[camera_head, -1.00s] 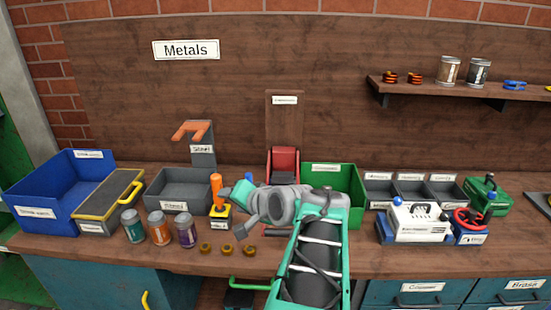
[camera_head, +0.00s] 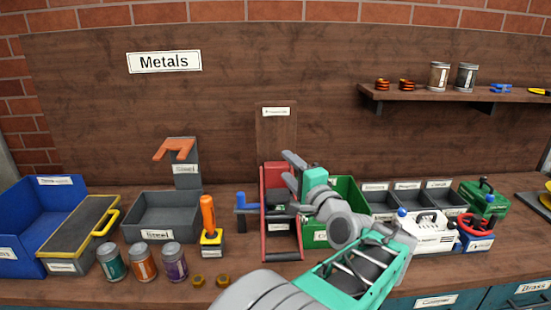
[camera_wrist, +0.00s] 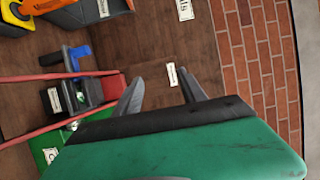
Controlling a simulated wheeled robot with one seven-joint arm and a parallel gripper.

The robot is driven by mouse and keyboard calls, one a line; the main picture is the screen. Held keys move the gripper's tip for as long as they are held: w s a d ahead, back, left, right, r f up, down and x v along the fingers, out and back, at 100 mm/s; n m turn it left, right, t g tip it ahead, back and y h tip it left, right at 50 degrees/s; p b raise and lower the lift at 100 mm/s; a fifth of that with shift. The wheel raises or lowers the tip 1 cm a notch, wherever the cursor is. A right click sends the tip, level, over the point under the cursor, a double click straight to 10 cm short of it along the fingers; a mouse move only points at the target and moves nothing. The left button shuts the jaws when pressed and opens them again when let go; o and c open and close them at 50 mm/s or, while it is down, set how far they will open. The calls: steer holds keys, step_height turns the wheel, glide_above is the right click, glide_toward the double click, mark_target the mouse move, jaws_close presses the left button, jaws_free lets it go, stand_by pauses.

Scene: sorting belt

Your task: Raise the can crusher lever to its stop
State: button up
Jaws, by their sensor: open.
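The can crusher (camera_head: 274,177) stands mid-bench against a wooden back plate, with a red upper part and a dark, labelled body. Its red lever bars (camera_head: 264,222) slope down toward the bench front, joined by a cross bar (camera_head: 283,256) low down. The wrist view shows two long red bars (camera_wrist: 45,77) and the dark body (camera_wrist: 82,93) at left. My gripper (camera_head: 287,166) is open and empty, its fingers pointing left beside the crusher's red top. In the wrist view my fingers (camera_wrist: 159,76) have only board between them. I cannot tell whether a finger touches the crusher.
A blue handle (camera_head: 245,204) sticks out left of the crusher. A green bin (camera_head: 346,190) stands close right, partly behind my arm. An orange-handled tool (camera_head: 209,217) and several cans (camera_head: 174,261) stand front left. A shelf (camera_head: 430,95) hangs at right.

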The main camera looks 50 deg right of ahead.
steer(key=x, duration=0.5)
steer(key=shift+p, duration=0.3)
steer(key=shift+c, duration=0.3)
jaws_close()
stand_by(0.7)
steer(key=shift+o, duration=0.3)
jaws_free()
steer(key=b+v, duration=0.1)
steer(key=v, duration=0.6)
steer(key=shift+s+a, duration=0.2)
steer(key=shift+s, duration=0.1)
